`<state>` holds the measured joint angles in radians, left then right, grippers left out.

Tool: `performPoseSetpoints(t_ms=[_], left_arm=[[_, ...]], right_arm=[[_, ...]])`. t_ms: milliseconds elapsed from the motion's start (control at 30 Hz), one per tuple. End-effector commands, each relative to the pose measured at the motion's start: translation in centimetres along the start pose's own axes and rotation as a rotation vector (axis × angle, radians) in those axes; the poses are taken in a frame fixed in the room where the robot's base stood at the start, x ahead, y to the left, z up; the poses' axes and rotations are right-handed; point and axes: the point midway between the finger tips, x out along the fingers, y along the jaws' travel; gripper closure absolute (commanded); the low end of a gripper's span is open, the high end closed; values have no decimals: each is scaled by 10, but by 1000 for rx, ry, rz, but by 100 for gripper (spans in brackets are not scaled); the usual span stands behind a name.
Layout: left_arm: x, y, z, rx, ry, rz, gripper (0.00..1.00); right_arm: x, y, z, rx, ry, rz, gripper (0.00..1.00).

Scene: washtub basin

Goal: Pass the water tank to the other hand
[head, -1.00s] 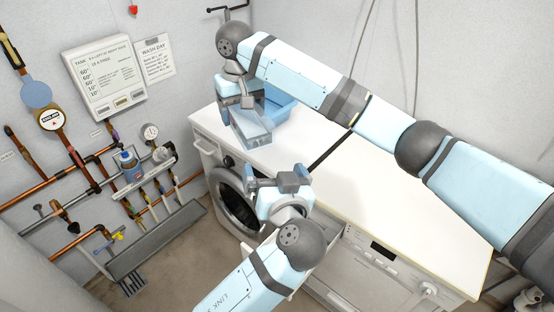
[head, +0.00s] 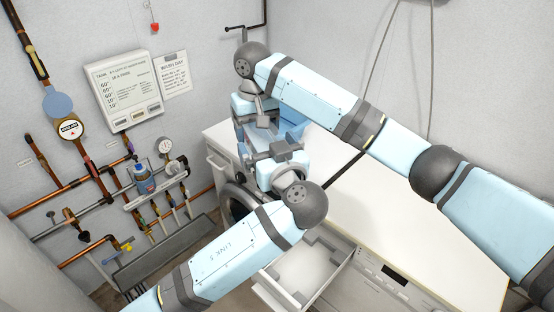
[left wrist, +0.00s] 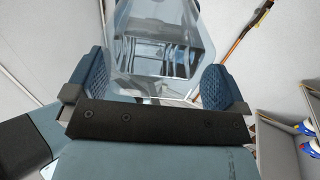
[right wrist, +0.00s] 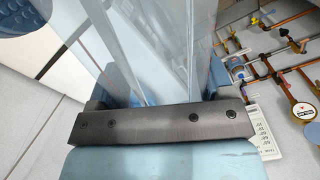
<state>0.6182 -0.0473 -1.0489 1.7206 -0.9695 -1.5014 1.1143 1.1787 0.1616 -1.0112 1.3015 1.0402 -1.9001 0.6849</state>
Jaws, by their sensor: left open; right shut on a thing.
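The water tank is a clear, pale-blue container; it shows in the left wrist view (left wrist: 160,35) and the right wrist view (right wrist: 150,45). My right gripper (right wrist: 158,85) is shut on the tank and holds it above the left end of the white counter. My left gripper (left wrist: 154,85) is open, with a blue-padded finger on each side of the tank's near part; whether the pads touch it I cannot tell. In the head view, my left gripper (head: 270,142) is close below the right one and largely hides the tank.
A drawer (head: 310,272) is pulled out at the front. The counter's right part is clear.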

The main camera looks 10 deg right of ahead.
Motion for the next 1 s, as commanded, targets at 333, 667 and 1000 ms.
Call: performPoseSetpoints(t_ms=[333, 667, 1000], left_arm=[[14, 0, 0, 0, -1, 0, 0], [14, 0, 0, 0, -1, -1, 46], [14, -1, -2, -1, 2, -2, 74]], right_arm=[[-2, 0, 0, 0, 2, -1, 74], [-2, 1, 0, 0, 2, 0, 75], [-1, 2, -1, 2, 1, 2, 0]])
